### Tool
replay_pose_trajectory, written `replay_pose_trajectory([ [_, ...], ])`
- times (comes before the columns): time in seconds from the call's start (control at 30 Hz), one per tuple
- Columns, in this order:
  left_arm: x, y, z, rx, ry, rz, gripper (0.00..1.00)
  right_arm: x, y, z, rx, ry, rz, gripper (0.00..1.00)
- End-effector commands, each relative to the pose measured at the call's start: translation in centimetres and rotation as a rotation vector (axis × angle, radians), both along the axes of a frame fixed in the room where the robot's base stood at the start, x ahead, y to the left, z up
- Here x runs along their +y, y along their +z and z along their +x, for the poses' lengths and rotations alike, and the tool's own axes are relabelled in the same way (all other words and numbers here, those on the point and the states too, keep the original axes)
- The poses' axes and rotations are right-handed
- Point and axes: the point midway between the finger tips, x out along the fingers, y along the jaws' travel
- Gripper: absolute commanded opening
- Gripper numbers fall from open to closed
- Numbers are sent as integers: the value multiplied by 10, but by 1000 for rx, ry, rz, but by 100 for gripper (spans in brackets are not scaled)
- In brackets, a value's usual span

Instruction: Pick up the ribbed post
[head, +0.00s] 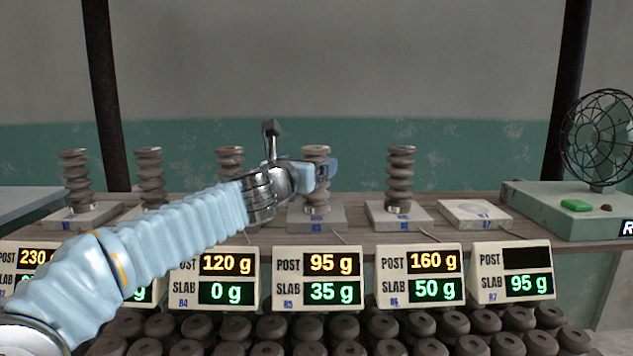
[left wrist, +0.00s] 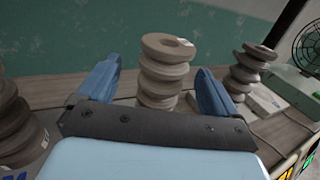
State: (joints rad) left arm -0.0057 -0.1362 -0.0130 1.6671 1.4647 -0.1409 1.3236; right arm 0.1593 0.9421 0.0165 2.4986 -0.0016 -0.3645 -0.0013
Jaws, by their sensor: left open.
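A ribbed post (head: 316,199), grey-brown with stacked rings, stands upright on a pale slab (head: 334,221) behind the display reading POST 95 g and SLAB 35 g. My left gripper (head: 319,172) is at its upper half and hides part of it. In the left wrist view the same post (left wrist: 165,72) stands between the two blue fingers of my open left gripper (left wrist: 157,78). Gaps show on both sides of the post. Its lower end is hidden behind the gripper body. My right gripper is not in view.
Similar ribbed posts stand on slabs to the left (head: 150,178) and right (head: 400,178). The far-right slab (head: 475,213) is bare. A fan (head: 598,135) stands on a green box at right. Dark clay rings (head: 330,330) lie below the displays.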

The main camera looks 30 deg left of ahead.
Motion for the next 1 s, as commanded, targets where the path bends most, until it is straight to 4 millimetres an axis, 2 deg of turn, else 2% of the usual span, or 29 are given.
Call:
replay_pose_trajectory([
  [0.37,4,-5,50,2,1,1,93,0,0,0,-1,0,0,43],
  [0.67,4,-5,54,0,1,0,91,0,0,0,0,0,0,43],
  [1.0,4,-5,54,0,0,0,39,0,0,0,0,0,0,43],
])
